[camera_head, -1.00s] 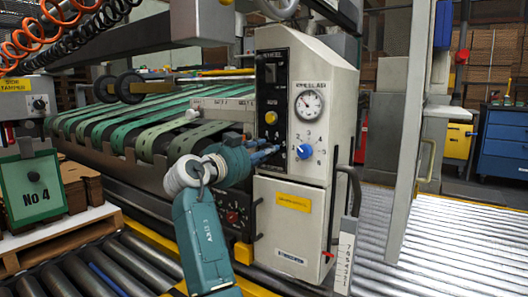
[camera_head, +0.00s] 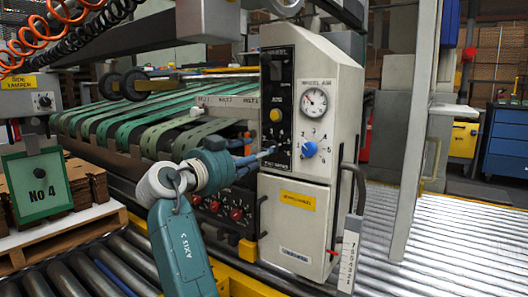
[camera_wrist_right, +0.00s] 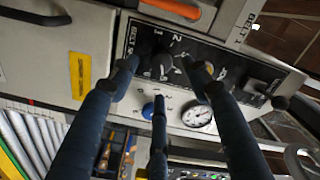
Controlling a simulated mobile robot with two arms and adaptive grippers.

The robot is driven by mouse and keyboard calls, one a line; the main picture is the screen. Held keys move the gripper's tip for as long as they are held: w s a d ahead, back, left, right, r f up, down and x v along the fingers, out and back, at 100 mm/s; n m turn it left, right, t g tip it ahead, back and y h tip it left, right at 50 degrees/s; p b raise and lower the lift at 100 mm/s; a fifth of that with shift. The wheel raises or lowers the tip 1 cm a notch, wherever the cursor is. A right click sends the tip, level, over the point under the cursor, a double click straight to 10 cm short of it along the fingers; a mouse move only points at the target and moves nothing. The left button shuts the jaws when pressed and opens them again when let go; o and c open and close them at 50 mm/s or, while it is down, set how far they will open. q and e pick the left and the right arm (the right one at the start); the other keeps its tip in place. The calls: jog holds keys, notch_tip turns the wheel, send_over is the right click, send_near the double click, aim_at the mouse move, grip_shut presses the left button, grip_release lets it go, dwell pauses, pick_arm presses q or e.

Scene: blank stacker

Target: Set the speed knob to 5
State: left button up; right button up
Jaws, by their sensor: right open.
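The grey-white control cabinet (camera_head: 345,75) carries a black panel (camera_head: 282,80) with a yellow knob (camera_head: 277,115). A blue knob (camera_head: 309,149) with numbers around it sits right of the panel, below a round gauge (camera_head: 314,102). In the right wrist view a dark knob (camera_wrist_right: 162,66) with numbers beside it sits on the black panel, near the printed word BELT; its setting is unclear. My right gripper (camera_head: 268,153) points at the lower black panel. In the right wrist view its open fingers (camera_wrist_right: 160,75) spread around the dark knob; contact is unclear. My left gripper is out of view.
The blue knob (camera_wrist_right: 153,110) lies close to one finger in the right wrist view, and the yellow knob (camera_wrist_right: 208,69) lies close to another. A green conveyor (camera_head: 150,120) stands left of the cabinet, a roller floor (camera_head: 430,235) at right.

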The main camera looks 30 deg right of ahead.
jog(key=v, duration=0.5)
jog(key=shift+s+a, duration=0.1)
jog(key=shift+a, duration=0.1)
